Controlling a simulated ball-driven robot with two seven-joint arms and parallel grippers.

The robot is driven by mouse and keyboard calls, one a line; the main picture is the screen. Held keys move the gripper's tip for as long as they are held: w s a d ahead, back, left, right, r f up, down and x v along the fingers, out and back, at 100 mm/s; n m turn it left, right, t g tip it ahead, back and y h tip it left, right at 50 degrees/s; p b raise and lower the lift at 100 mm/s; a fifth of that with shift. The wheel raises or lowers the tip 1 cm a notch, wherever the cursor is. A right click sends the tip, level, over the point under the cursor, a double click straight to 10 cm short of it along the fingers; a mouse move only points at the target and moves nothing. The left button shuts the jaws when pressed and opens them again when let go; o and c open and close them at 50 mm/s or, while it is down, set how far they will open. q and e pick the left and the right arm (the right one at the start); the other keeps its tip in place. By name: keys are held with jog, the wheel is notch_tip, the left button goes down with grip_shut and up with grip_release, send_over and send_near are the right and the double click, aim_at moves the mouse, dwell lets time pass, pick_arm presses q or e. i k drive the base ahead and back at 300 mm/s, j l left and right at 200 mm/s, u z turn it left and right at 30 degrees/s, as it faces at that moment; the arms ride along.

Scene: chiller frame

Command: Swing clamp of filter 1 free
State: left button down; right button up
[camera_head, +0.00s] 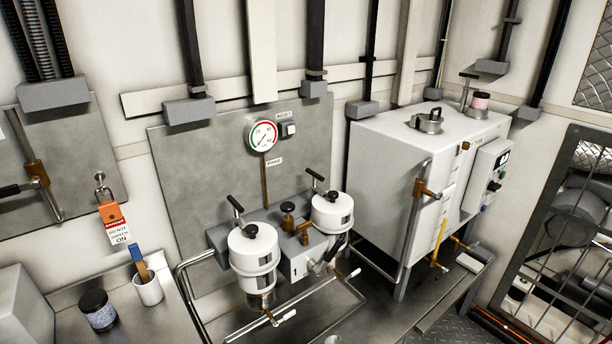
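Two white filter canisters stand upright side by side on a grey manifold block, the left canister (253,252) nearer and the right canister (332,214) further back. Each has a black knob on its lid. A black-tipped clamp handle (236,204) sticks up at a slant behind the left canister's lid, and a similar handle (315,174) slants up at the right canister. Both lids look seated. Neither of my grippers is in view.
A round gauge (263,135) is on the grey back panel (188,165). White-handled valves and pipes (270,314) run in front of the canisters. A white tank (400,150) stands right. A cup (148,289) with a brush and a dark jar (97,310) stand left.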

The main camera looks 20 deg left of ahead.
aim_at(238, 209)
jog(key=u, duration=1.15)
